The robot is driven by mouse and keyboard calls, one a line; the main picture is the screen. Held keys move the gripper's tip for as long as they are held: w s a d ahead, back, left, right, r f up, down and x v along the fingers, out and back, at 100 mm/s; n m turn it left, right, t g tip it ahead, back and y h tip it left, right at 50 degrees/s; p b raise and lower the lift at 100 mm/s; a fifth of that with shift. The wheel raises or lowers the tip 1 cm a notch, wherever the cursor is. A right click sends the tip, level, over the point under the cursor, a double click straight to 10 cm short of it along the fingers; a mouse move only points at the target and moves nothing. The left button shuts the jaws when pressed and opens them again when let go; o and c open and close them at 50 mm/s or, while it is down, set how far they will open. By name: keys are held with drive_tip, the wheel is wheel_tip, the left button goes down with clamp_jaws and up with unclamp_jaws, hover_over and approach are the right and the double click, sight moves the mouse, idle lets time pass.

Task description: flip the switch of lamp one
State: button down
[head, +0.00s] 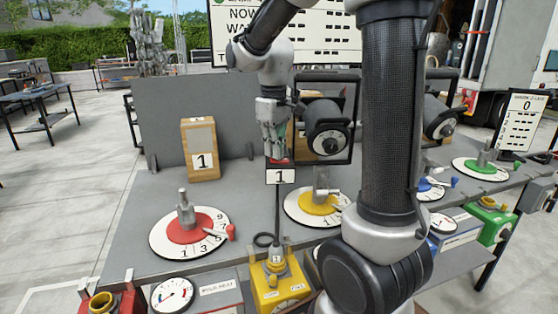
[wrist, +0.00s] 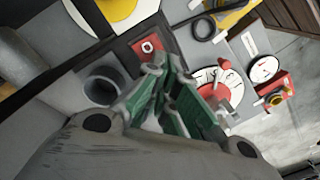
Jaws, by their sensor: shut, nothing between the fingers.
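A small stand with a "1" plate (head: 280,177) rises from the front edge of the bench, with a red piece (head: 279,161) on top. In the wrist view a red square with a pale round mark (wrist: 148,47) lies just beyond the fingertips. My gripper (head: 275,152) is shut and empty, pointing down just above the red piece; I cannot tell whether it touches. Its green-padded fingers (wrist: 163,72) meet in the wrist view. A dark drum-shaped lamp (head: 328,128) in a black frame stands behind to the right. The switch lever itself is not clearly visible.
A wooden block marked "1" (head: 201,150) stands to the left. A red dial (head: 186,233) and a yellow dial (head: 317,207) with upright handles flank the stand. A yellow box (head: 278,282) is below it. My arm hides part of the right side.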

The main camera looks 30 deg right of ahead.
drive_tip(key=shift+f, duration=0.35)
drive_tip(key=shift+r, duration=3.5)
